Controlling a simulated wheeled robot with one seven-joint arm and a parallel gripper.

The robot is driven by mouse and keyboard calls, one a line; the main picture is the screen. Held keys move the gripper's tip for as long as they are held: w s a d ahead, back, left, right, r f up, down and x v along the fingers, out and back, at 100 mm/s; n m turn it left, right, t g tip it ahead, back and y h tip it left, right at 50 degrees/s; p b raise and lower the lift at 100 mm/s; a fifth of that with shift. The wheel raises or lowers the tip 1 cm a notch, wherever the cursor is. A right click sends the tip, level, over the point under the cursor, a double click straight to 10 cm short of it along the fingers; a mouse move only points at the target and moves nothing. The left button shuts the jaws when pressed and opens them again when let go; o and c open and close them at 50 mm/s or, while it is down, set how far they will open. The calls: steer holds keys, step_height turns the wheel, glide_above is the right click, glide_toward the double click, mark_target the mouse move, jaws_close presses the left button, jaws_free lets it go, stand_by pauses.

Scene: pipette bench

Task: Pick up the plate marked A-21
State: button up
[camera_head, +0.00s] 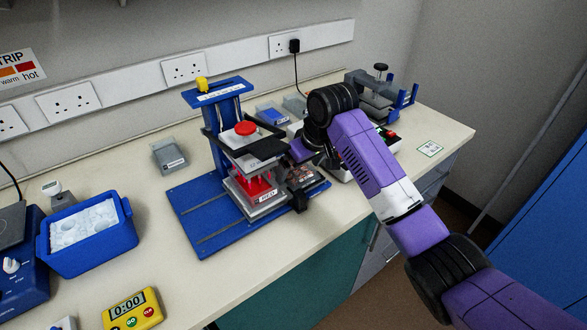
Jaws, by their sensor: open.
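No marking reading A-21 can be made out in this view. A blue stand (196,207) at the centre of the bench holds a pale stack (240,140) with a red knob on top and red parts lower down. A small label (267,197) on the front of its lower block is too small to read surely. My gripper (270,166) reaches in from the right, beside the stack, with its dark fingers open. Its fingers and wrist partly hide the right side of the stand. Whether a finger touches the stack cannot be told.
A grey labelled box (169,155) and a blue-topped box (272,114) stand near the wall. A blue ice tub (88,257) and a yellow timer (133,310) are at left. A grey and blue device (378,97) is at back right. Bench near the small card (430,149) is clear.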

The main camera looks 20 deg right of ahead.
steer(key=shift+f, duration=0.25)
steer(key=c, duration=1.4)
steer(key=shift+o, duration=0.2)
steer(key=shift+w+r, duration=0.1)
steer(key=shift+r, duration=0.1)
step_height(320, 180, up, 28)
steer(key=shift+f, duration=0.15)
steer(key=shift+r+p, duration=1.5)
steer(key=shift+p, duration=0.6)
